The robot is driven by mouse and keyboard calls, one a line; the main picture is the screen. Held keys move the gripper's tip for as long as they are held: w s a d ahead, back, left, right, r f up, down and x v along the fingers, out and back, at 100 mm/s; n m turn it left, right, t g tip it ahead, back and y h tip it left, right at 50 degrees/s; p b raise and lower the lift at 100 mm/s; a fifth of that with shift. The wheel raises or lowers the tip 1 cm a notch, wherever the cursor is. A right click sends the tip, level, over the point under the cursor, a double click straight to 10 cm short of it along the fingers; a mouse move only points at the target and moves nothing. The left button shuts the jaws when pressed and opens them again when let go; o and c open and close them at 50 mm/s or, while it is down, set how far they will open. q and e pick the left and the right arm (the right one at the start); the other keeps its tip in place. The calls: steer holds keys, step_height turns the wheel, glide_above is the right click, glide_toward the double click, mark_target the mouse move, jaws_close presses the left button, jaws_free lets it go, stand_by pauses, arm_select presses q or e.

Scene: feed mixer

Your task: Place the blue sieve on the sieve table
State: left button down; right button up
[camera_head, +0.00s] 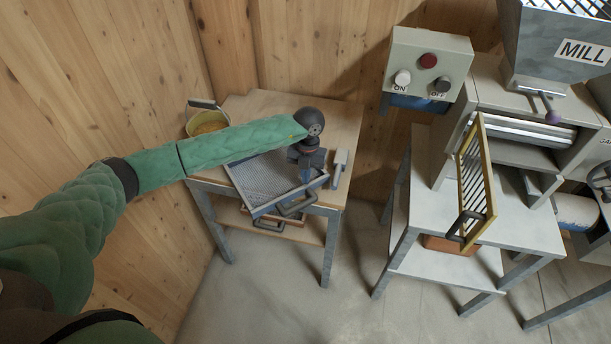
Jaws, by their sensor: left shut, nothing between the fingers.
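The blue sieve (262,180), a mesh tray with a blue-grey frame and a dark front handle (297,205), lies on the wooden-topped table (338,125) and reaches its front edge. My left arm comes in from the left and crosses over the sieve's back part. My left gripper (305,178) is shut and empty, pointing down at the sieve's right side. Whether it touches the frame cannot be told. The arm and gripper hide part of the sieve's back and right side. My right gripper cannot be made out.
A yellow bucket (208,124) stands at the table's back left. A small light tool (340,165) lies right of the sieve. Another handled tray (266,224) sits below. A yellow-framed slatted sieve (478,180) stands tilted at the mill (560,50). Floor between the tables is clear.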

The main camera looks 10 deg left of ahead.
arm_select(q)
steer(key=shift+s+f+p, duration=0.15)
steer(key=shift+f+p, duration=0.2)
steer(key=shift+p, duration=0.3)
steer(key=shift+f+b, duration=0.35)
steer(key=shift+f, duration=0.1)
steer(key=shift+s, duration=0.1)
arm_select(e)
steer(key=shift+s+d+f, duration=0.2)
steer(key=shift+s+f, duration=0.1)
steer(key=shift+s, duration=0.2)
